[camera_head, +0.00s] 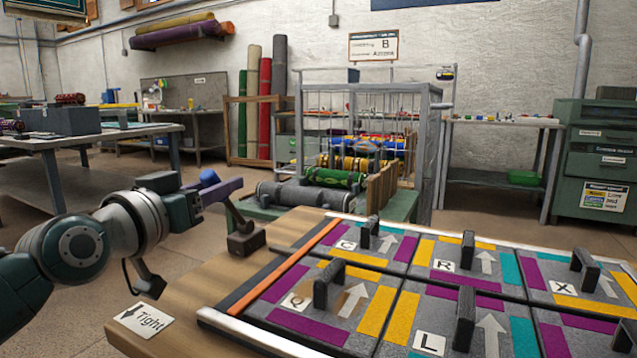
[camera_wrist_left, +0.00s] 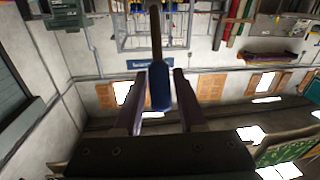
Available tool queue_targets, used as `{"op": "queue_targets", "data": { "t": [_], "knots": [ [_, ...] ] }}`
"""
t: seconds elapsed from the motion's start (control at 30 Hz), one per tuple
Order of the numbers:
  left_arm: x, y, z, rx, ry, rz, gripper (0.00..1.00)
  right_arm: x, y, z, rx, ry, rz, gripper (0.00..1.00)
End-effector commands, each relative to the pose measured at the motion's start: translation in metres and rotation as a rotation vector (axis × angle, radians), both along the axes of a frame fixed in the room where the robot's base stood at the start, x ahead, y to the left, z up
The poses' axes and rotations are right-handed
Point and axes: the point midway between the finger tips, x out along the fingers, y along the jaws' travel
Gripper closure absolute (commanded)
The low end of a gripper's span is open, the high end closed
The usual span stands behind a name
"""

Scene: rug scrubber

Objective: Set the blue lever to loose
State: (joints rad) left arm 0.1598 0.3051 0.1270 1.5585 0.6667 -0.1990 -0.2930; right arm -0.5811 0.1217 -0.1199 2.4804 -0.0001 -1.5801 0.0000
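The blue lever's handle (camera_head: 208,178) sticks up at the left end of the wooden table, on a dark stem rising from a brown base block (camera_head: 246,240). The lever leans left, toward the side of a white card (camera_head: 143,320) reading "Tight" with an arrow. My left gripper (camera_head: 222,190) is at the handle, its purple fingers partly covering it. In the left wrist view the blue handle (camera_wrist_left: 159,88) lies between the two fingers (camera_wrist_left: 160,90), with narrow gaps on both sides, so the gripper looks open around it. My right gripper is not in view.
Right of the lever, coloured rug panels (camera_head: 400,300) with black handles and letters fill a metal-edged frame. A machine with coloured rollers (camera_head: 340,165) in a metal cage stands behind. The wooden tabletop (camera_head: 190,300) between card and lever base is bare.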

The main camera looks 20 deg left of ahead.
Motion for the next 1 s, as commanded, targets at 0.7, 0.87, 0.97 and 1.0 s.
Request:
{"op": "queue_targets", "data": {
  "t": [0.7, 0.87, 0.97, 1.0],
  "knots": [
    [-0.0002, 0.0001, -0.0001, 0.001, 0.0, 0.0, 1.0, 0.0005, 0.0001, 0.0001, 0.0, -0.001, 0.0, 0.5],
    [-0.0002, 0.0001, -0.0001, 0.001, 0.0, 0.0, 1.0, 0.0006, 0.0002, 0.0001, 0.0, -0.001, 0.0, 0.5],
    [-0.0002, 0.0001, -0.0001, 0.001, 0.0, 0.0, 1.0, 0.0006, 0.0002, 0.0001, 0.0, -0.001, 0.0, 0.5],
    [-0.0002, 0.0001, -0.0001, 0.001, 0.0, 0.0, 1.0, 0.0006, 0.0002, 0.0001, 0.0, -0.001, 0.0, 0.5]
  ]
}}
